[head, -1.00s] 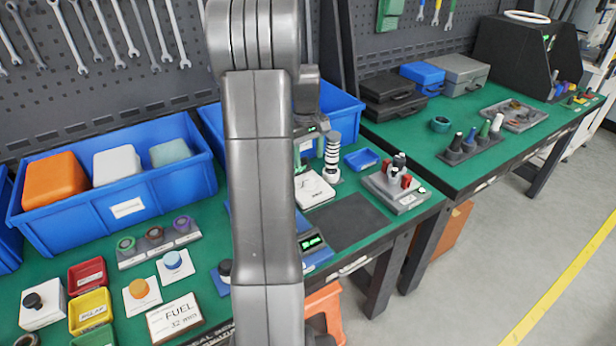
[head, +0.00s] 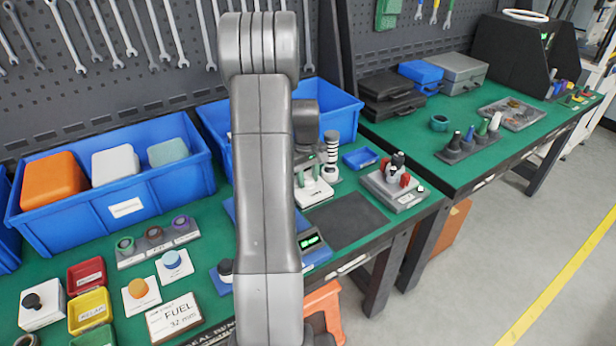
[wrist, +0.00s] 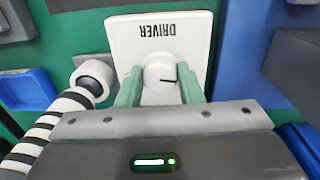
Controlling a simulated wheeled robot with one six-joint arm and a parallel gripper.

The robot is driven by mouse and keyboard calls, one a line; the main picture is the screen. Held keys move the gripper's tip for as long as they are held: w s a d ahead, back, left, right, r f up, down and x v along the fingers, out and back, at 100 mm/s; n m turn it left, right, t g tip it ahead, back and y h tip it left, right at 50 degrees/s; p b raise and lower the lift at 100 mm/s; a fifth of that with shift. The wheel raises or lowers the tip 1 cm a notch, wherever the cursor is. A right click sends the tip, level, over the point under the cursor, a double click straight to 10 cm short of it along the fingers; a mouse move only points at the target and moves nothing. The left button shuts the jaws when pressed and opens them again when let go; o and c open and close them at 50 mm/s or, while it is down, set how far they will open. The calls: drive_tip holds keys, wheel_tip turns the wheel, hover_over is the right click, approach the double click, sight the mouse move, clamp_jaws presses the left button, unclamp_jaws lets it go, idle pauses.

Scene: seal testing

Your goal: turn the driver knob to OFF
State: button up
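In the head view my gripper (head: 306,176) is low over the white plate (head: 318,193), and the knob is largely hidden. No OFF marking is readable.
A black-and-white striped post (head: 331,152) stands close beside the plate; it also shows at left in the wrist view (wrist: 40,130). A small blue tray (head: 360,158) and a grey stand (head: 397,192) with red parts are to the right. A dark mat (head: 345,228) lies in front.

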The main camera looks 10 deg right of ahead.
drive_tip(key=c, duration=0.4)
drive_tip(key=m, duration=0.3)
drive_tip(key=shift+m, duration=2.3)
drive_tip(key=shift+w, duration=0.1)
drive_tip(key=shift+r, duration=0.1)
drive_tip(key=o, duration=1)
drive_tip(key=shift+a, duration=0.1)
